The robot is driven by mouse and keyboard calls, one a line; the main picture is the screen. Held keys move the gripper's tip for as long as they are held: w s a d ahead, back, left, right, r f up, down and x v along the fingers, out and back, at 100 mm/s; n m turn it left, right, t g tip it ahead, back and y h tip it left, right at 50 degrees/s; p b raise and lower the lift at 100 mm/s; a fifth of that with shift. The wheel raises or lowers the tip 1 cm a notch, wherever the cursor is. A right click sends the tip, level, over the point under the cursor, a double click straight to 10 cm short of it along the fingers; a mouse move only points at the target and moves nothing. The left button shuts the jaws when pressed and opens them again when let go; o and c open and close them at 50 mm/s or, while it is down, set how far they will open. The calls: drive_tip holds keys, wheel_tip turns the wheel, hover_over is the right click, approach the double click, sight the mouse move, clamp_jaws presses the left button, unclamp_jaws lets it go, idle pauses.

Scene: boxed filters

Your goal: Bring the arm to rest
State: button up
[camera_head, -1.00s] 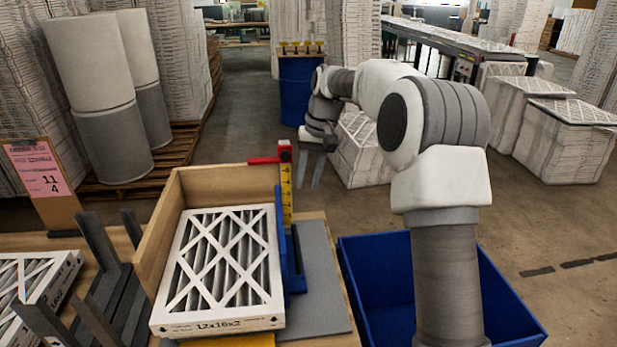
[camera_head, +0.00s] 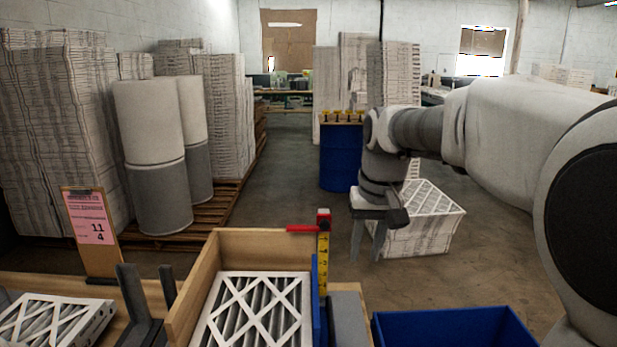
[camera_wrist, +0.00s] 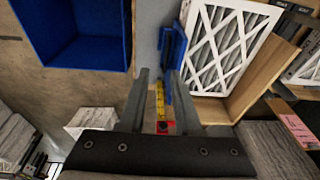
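My gripper (camera_head: 369,240) hangs pointing down in the head view, in open air to the right of the wooden box and past its far end. Its two fingers stand apart with nothing between them. In the wrist view my gripper (camera_wrist: 158,75) also shows its two grey fingers spread, with the yellow ruler seen beyond the gap. My arm reaches in from the right of the head view, bent at the elbow. The fingers appear clear of every surface.
A wooden box (camera_head: 196,297) holds a pleated filter (camera_head: 262,312); a yellow ruler with a red slider (camera_head: 323,250) stands beside it. A blue bin (camera_head: 455,328) is at the lower right. A blue drum (camera_head: 341,160) and a filter stack (camera_head: 425,225) stand behind my gripper.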

drive_tip(key=s+d+f+t, duration=0.1)
drive_tip(key=s, duration=1)
drive_tip(key=s+d+f+t, duration=0.2)
drive_tip(key=s, duration=0.9)
drive_tip(key=shift+s+d+h, duration=0.25)
drive_tip(key=shift+d+h, duration=0.05)
drive_tip(key=shift+a, duration=0.2)
